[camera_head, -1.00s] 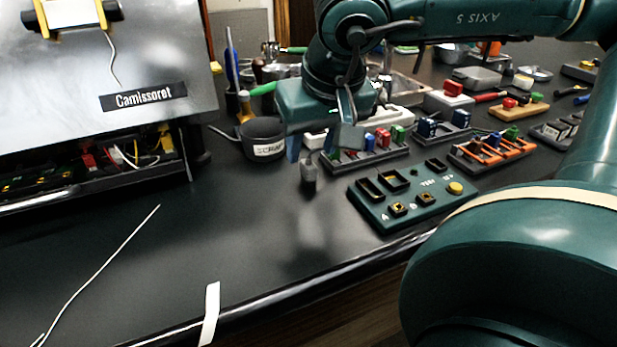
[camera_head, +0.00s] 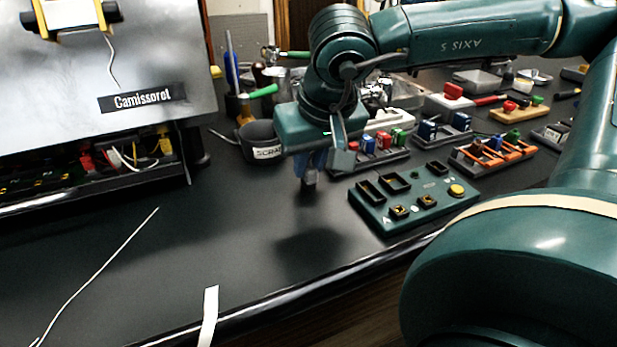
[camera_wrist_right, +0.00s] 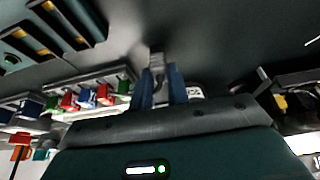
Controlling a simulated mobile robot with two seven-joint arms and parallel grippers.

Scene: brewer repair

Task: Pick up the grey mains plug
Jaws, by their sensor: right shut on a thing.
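My right gripper (camera_head: 312,163) points down and is shut on the plug. The fingers hide part of it, and I cannot tell whether it touches the bench.
The green test block (camera_head: 425,205) with sockets and a yellow button is close at the right. Behind are the scrap cup (camera_head: 262,143) and a rack of coloured parts (camera_head: 375,160). The opened brewer (camera_head: 90,170) stands at left. Bench front is mostly clear, with a white strip (camera_head: 210,310).

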